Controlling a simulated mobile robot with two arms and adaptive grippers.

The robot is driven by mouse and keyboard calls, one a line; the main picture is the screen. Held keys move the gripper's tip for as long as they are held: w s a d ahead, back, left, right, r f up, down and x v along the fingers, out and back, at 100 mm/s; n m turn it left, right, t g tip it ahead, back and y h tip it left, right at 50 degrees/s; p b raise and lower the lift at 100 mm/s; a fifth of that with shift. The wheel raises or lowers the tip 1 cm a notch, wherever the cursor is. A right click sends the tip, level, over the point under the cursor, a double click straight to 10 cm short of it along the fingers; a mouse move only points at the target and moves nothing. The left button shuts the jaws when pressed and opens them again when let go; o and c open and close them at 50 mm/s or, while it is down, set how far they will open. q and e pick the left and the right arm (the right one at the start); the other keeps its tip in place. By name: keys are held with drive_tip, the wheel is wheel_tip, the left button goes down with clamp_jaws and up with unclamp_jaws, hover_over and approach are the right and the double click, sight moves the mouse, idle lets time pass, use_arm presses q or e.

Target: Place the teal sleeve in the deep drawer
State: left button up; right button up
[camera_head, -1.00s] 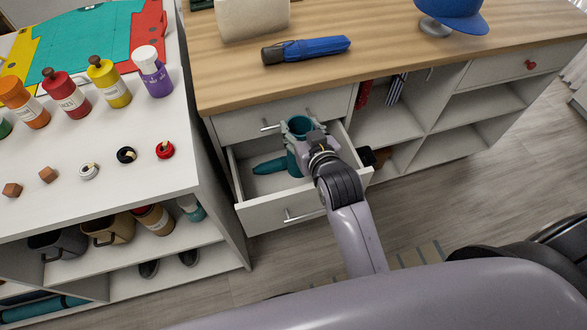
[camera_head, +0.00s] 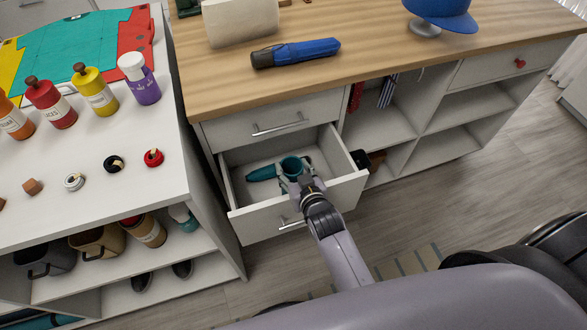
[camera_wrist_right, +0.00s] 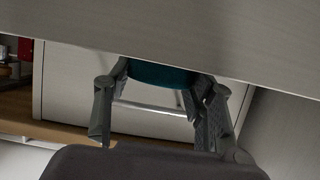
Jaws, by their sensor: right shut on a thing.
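The teal sleeve (camera_head: 291,165) is an open-topped teal cylinder, roughly upright, inside the open deep drawer (camera_head: 301,205) of the wooden-topped unit. My right gripper (camera_head: 297,181) reaches over the drawer's front and is shut on the sleeve. In the right wrist view, a teal curved part of the sleeve (camera_wrist_right: 160,76) shows between my right gripper's fingers (camera_wrist_right: 158,108); a pale panel hides the rest. The sleeve's lower end is hidden, so I cannot tell whether it touches the drawer floor. My left gripper is not in view.
A teal elongated item (camera_head: 262,173) lies in the drawer, left of the sleeve. A closed drawer (camera_head: 262,115) is just above. A blue folded umbrella (camera_head: 295,52) lies on the wooden top. A white shelf unit (camera_head: 100,165) with bottles stands close on the left.

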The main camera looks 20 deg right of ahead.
drive_tip(key=shift+f, duration=0.55)
drive_tip(key=o, duration=1.1)
drive_tip(key=shift+r, duration=0.1)
drive_tip(key=shift+r, duration=0.25)
drive_tip(key=v, duration=1.2)
drive_tip(key=shift+r+p, duration=0.3)
